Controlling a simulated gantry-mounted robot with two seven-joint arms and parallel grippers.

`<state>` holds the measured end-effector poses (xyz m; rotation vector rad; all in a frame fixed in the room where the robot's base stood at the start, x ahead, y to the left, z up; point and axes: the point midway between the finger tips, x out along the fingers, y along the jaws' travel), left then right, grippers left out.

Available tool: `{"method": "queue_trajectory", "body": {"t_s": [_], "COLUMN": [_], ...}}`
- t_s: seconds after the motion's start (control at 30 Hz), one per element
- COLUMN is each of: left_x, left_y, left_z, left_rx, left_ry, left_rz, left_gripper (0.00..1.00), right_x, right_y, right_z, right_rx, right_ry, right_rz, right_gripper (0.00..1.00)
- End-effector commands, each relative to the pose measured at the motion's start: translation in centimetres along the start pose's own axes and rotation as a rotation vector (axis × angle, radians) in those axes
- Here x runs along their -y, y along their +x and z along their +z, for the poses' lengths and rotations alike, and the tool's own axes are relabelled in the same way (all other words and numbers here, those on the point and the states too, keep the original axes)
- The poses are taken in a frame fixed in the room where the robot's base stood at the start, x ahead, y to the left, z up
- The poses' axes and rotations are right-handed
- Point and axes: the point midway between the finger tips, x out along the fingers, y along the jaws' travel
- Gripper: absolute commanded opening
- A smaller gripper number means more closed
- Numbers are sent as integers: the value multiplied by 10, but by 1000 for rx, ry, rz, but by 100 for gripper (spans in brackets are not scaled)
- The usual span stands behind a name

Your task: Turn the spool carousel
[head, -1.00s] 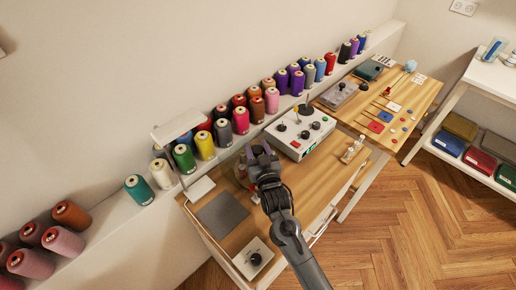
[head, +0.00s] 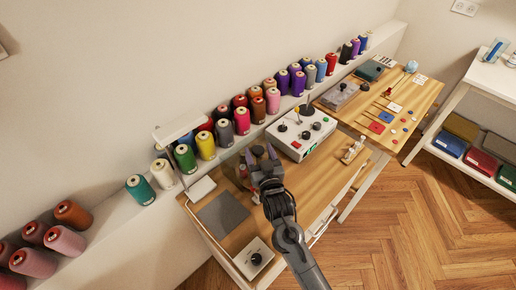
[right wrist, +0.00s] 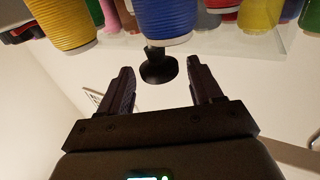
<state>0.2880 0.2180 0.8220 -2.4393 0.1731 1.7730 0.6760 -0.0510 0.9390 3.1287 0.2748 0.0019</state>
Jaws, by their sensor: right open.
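My right gripper (head: 264,153) is open over the wooden worktable in the head view, its arm coming from the bottom. In the right wrist view, a black knob (right wrist: 158,69) shows between the two spread fingers, with a gap on each side. Just above it in that view are a blue spool (right wrist: 164,20) and a yellow spool (right wrist: 62,22), with more spools and a pale, see-through plate behind. These look like the spool carousel. In the head view my gripper mostly hides that spot; only a small red piece (head: 243,171) shows beside it. My left gripper is not in view.
A white control box (head: 300,136) with knobs stands right of the gripper. A grey mat (head: 222,214) and a small dial box (head: 253,258) lie to the left and front. A shelf of thread cones (head: 205,146) runs behind. A small stand (head: 353,153) is near the right edge.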

Motion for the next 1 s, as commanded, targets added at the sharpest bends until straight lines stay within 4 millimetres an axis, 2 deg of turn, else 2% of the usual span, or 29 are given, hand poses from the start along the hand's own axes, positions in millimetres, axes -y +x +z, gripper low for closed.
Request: {"method": "queue_trajectory", "body": {"t_s": [0.3, 0.5, 0.7, 1.0], "left_x": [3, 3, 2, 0], "left_y": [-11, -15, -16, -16], "left_z": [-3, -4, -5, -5], "left_rx": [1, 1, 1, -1], "left_ry": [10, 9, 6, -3], "left_rz": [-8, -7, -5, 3], "left_gripper": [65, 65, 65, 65], "right_x": [0, 0, 0, 0], "right_y": [-56, -80, -89, -90], "right_z": [-1, -1, -1, -1], "right_rx": [1, 0, -1, -1], "right_ry": [1, -1, 0, 1], "right_rz": [0, 0, -1, -1], "right_gripper": [65, 65, 65, 65]}}
